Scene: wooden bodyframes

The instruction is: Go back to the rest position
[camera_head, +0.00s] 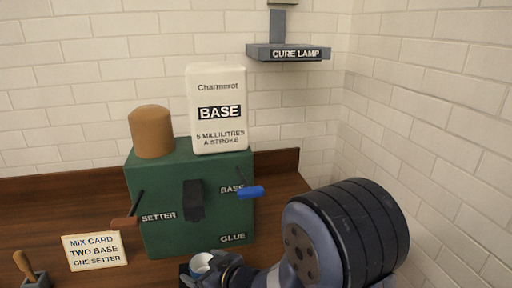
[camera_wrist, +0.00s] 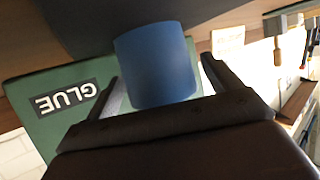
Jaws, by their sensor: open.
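My gripper (camera_head: 212,272) is low in front of the green glue box, at the bottom of the head view. In the wrist view my gripper (camera_wrist: 162,72) shows two dark fingers spread apart, one on each side of a blue cup (camera_wrist: 156,68). The jaws are open; I cannot tell whether a finger touches the cup. In the head view the cup (camera_head: 200,262) shows a pale inside and is partly hidden by my gripper. My dark, banded arm fills the lower right.
The green box (camera_head: 165,235) carries a brown container (camera_head: 152,132), a white BASE container (camera_head: 218,110), a black spout (camera_head: 193,200), a blue-handled lever (camera_head: 250,192) and a brown-handled lever (camera_head: 125,221). A mix card (camera_head: 95,250) stands left. A cure lamp (camera_head: 288,53) hangs on the wall.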

